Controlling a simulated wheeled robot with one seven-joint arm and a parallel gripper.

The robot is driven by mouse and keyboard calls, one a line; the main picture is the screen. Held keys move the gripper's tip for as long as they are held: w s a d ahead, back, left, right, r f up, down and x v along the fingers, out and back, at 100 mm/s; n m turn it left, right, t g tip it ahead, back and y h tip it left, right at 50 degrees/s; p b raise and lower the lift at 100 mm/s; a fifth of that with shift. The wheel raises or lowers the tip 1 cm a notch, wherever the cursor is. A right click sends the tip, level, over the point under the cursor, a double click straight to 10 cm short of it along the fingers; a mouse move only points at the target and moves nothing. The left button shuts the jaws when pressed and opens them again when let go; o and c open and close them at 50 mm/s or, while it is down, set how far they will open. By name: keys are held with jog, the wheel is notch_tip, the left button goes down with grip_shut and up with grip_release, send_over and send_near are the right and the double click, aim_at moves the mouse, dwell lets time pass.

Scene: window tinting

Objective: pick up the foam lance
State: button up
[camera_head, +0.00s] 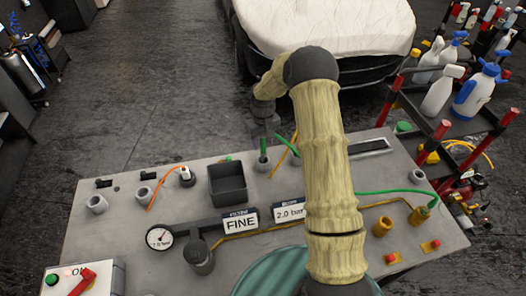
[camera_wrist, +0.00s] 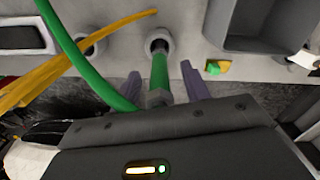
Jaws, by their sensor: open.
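A green rod-like tool (camera_wrist: 159,72), which looks like the foam lance, stands with its end in a round grey socket (camera_wrist: 160,40) in the wrist view. In the head view, its green body (camera_head: 263,146) stands upright in the bench-top socket (camera_head: 262,164). My gripper (camera_wrist: 160,78) is open, with one grey-purple finger on each side of the green tool. Gaps show between the fingers and the tool, so I cannot see contact. The tool's near end is partly hidden by my gripper body.
A green hose (camera_wrist: 75,60) and a yellow-orange strip (camera_wrist: 75,58) cross beside the tool. An open dark bin (camera_head: 227,184) stands left of it on the grey bench (camera_head: 130,230). Another socket (camera_wrist: 92,43) is near. Spray bottles (camera_head: 440,92) and red-topped posts (camera_head: 437,135) stand at the right.

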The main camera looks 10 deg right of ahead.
grip_shut()
jog(key=shift+r, duration=0.1)
notch_tip(320, 180, up, 10)
jog(key=b, duration=0.3)
dwell(0.3)
dwell(0.7)
